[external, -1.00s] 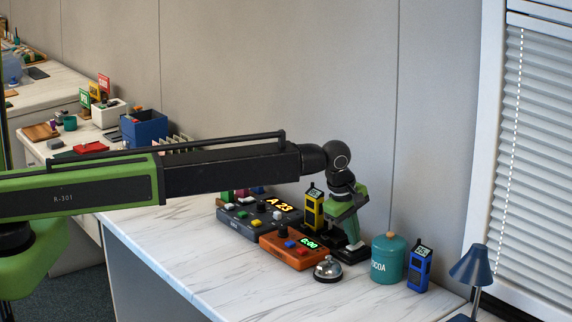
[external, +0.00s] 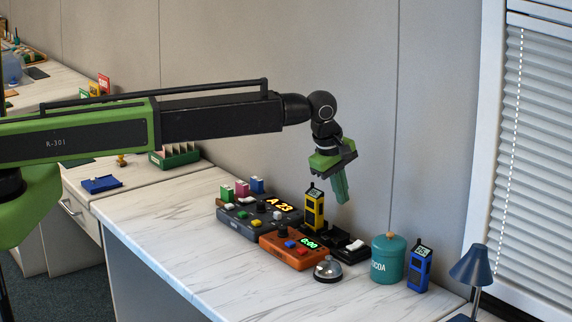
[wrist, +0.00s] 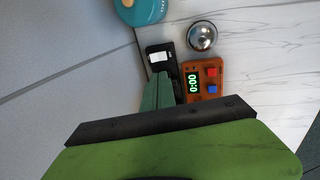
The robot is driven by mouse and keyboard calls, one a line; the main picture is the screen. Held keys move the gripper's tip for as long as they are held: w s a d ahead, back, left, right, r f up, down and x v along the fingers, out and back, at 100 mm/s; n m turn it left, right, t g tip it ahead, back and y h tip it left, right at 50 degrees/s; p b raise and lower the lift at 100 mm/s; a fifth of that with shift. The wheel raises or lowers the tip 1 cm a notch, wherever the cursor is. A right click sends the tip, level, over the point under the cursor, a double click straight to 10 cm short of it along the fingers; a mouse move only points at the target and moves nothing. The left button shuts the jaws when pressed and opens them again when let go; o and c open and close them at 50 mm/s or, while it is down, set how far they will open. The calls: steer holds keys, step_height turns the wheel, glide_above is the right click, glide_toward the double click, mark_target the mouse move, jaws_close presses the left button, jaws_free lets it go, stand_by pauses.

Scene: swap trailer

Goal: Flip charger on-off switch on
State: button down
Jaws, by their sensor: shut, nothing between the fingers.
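The black charger (external: 325,238) lies on the desk behind the orange timer, and a yellow handheld device (external: 314,210) stands at its left end. Its white rocker switch (external: 354,245) is on the right end; I cannot tell whether it is on or off. In the wrist view the charger (wrist: 152,48) and white switch (wrist: 160,57) show just beyond my fingertips, while my fingers hide the rest of it. My gripper (external: 343,201) is shut and empty, pointing down above the charger, clear of the switch.
An orange timer (external: 283,252) and a silver bell (external: 328,269) stand in front of the charger. A teal cocoa jar (external: 387,262) and a blue handheld device (external: 419,268) are to its right. A dark console (external: 245,222) is to its left. The desk front is clear.

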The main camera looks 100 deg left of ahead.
mark_target(359, 242)
steer(key=shift+w+a+r, duration=0.1)
steer(key=shift+w+a, duration=0.3)
steer(key=shift+w, duration=0.1)
steer(key=b+x, duration=0.6)
steer(key=x, duration=0.1)
steer(key=b+x, duration=0.7)
steer(key=shift+w+a+r, duration=0.1)
steer(key=shift+w+a, duration=0.05)
steer(key=shift+a, duration=0.05)
steer(key=shift+w+a, duration=0.1)
steer(key=shift+w+a, duration=0.15)
steer(key=shift+w, duration=0.05)
steer(key=shift+s, duration=0.2)
